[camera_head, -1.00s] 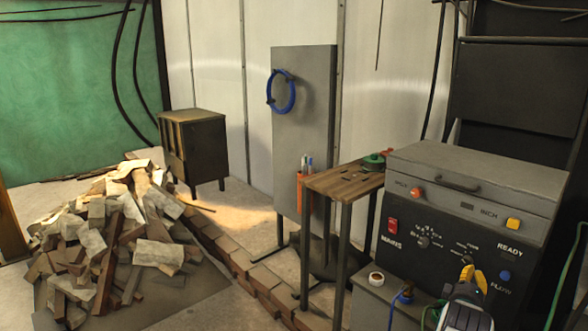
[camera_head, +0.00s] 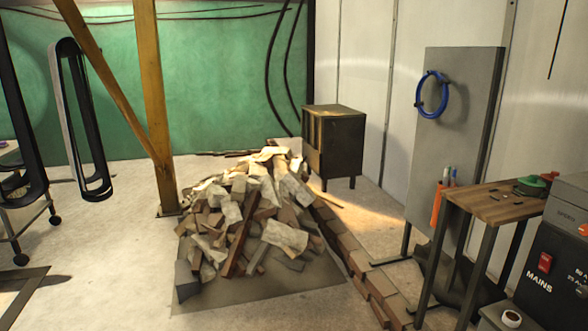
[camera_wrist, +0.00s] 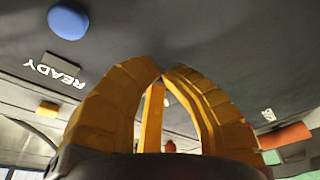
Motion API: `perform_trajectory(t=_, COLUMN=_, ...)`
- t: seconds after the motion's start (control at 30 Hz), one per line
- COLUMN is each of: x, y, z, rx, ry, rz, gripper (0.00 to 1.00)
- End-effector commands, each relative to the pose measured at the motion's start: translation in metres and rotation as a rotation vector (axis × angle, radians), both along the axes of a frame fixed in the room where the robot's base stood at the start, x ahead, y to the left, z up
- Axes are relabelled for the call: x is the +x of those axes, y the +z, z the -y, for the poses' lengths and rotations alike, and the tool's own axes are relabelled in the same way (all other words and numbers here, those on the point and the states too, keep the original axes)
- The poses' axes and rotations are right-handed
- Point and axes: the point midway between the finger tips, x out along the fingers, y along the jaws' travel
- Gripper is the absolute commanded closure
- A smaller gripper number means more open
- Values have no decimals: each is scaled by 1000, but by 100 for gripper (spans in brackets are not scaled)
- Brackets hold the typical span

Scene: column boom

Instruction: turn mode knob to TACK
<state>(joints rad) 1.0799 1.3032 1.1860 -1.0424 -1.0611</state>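The welder-like machine (camera_head: 545,268) stands cut off at the right edge of the head view, with its red MAINS switch (camera_head: 545,262). My gripper is outside that view. In the wrist view my gripper's (camera_wrist: 166,72) yellow fingers point at the dark front panel (camera_wrist: 190,25), their tips almost meeting. I see nothing clearly held between them. The mode knob cannot be made out and may be hidden by the fingers. The panel appears upside down, with the READY label (camera_wrist: 55,72), a blue button (camera_wrist: 68,21) and a yellow button (camera_wrist: 47,109) to the left.
A small wooden table (camera_head: 490,205) stands left of the machine. A grey board (camera_head: 455,140) holds a blue cable loop (camera_head: 432,95). A rubble pile (camera_head: 245,220), dark cabinet (camera_head: 333,145) and wooden post (camera_head: 153,90) stand further left. Floor is bare in front of the pile.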

Motion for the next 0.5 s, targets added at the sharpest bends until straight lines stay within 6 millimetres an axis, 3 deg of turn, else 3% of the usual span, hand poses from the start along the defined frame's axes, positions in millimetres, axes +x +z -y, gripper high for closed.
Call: perform_trajectory(t=0.5, x=-2, y=-4, z=1, rx=0, ry=-2, rz=0, gripper=100)
